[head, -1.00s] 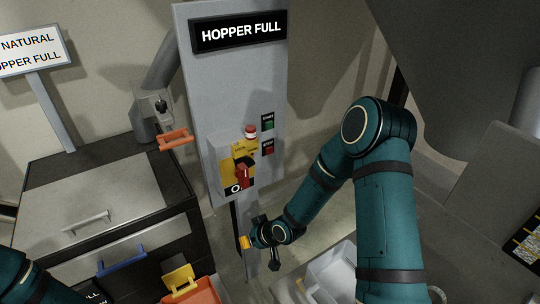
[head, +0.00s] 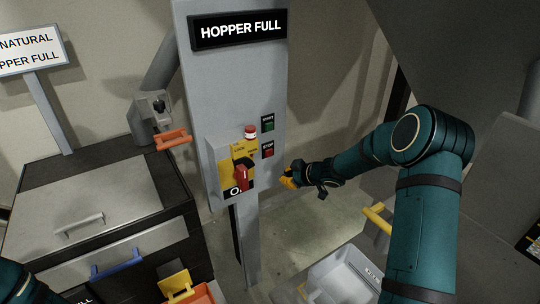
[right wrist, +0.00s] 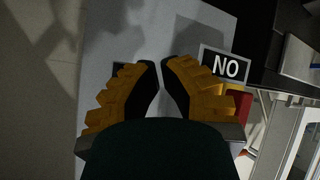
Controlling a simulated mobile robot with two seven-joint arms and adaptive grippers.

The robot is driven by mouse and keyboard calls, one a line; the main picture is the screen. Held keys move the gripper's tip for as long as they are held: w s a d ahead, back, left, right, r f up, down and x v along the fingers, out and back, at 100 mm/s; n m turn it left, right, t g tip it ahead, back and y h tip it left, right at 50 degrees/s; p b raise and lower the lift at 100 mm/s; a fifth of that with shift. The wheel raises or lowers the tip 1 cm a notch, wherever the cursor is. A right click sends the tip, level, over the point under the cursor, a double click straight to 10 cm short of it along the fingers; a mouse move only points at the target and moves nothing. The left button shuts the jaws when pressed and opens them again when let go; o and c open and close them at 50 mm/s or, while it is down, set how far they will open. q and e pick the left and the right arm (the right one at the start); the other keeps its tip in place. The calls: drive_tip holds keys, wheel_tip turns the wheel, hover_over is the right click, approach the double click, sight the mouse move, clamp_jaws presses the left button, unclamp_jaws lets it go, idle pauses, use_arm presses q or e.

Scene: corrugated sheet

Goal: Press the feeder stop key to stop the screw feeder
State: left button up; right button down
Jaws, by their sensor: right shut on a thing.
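The STOP key (head: 268,151) is a small red key on a dark plate on the grey control panel (head: 227,90), below the green START key (head: 267,126). My right gripper (head: 287,182) is right of the panel post and lower than the STOP key, apart from it in the head view. Its yellow fingers are drawn close together in the right wrist view (right wrist: 161,62), over the grey panel. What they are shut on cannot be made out. The STOP key is not clearly seen in the wrist view. My left gripper is out of view.
A red mushroom button (head: 250,132) and a yellow switch with a red handle (head: 242,178) project from the panel left of the keys. A HOPPER FULL sign (head: 240,29) tops the panel. A grey bin (head: 345,280) stands below right. A drawer cabinet (head: 85,200) stands left.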

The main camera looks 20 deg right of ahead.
sight(269, 153)
drive_tip(key=w+a+p, duration=0.1)
drive_tip(key=w+p, duration=0.4)
drive_tip(key=w, duration=0.3)
drive_tip(key=shift+w+a+p, duration=0.15)
drive_tip(key=shift+w+p, duration=0.2)
drive_tip(key=shift+p, duration=0.05)
idle(1.5)
drive_tip(key=shift+w+p, duration=0.4)
drive_tip(key=shift+p, duration=0.25)
